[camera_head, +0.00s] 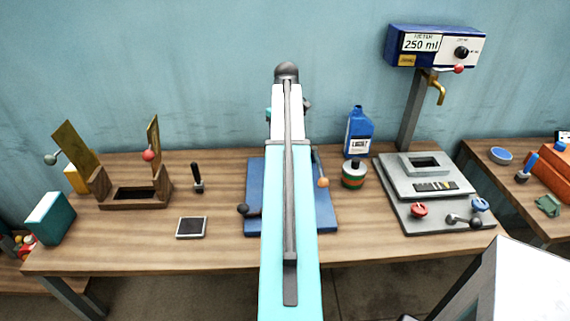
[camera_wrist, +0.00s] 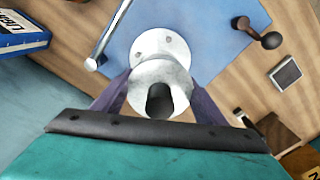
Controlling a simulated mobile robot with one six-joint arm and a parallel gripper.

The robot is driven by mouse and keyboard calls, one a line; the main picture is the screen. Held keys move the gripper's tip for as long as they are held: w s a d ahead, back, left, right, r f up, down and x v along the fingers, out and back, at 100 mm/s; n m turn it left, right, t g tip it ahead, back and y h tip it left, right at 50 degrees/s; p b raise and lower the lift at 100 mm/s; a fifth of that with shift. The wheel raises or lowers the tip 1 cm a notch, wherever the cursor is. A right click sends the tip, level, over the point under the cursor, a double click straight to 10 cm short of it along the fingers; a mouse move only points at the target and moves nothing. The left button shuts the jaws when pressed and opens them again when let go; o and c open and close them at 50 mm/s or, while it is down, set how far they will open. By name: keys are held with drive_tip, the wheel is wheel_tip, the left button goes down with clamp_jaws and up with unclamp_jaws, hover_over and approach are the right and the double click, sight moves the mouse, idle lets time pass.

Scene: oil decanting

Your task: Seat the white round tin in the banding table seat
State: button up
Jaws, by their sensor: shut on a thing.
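The white round tin (camera_wrist: 158,74) is between the two dark purple fingers of my gripper (camera_wrist: 160,96) in the wrist view. The gripper is shut on it. The tin shows a dark rounded opening on the side nearest the camera. A pale round face with small holes shows just beyond it; I cannot tell whether this is part of the tin or the seat. The blue banding table base (camera_head: 253,183) is on the bench, and its blue plate (camera_wrist: 205,25) lies beyond the tin. In the head view my arm hides the gripper, tin and seat.
A dark-knobbed lever (camera_head: 243,209) and an orange-knobbed rod (camera_head: 322,182) flank the blue base. A striped tin (camera_head: 354,175), a blue bottle (camera_head: 358,133) and a grey dispenser base (camera_head: 424,217) stand right. A square pad (camera_head: 192,228) and wooden box (camera_head: 135,195) stand left.

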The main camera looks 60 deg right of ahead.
drive_tip(key=shift+f+p, duration=0.55)
drive_tip(key=shift+f, duration=1.65)
drive_tip(key=shift+f+p, duration=0.55)
drive_tip(key=shift+f, duration=1.3)
drive_tip(key=shift+f, duration=0.1)
drive_tip(key=o, duration=1.4)
drive_tip(key=shift+r, duration=0.2)
wheel_tip(320, 180, up, 10)
drive_tip(key=b, duration=0.2)
drive_tip(key=shift+r+b, duration=0.2)
drive_tip(key=shift+b, duration=0.15)
drive_tip(key=shift+r, duration=0.7)
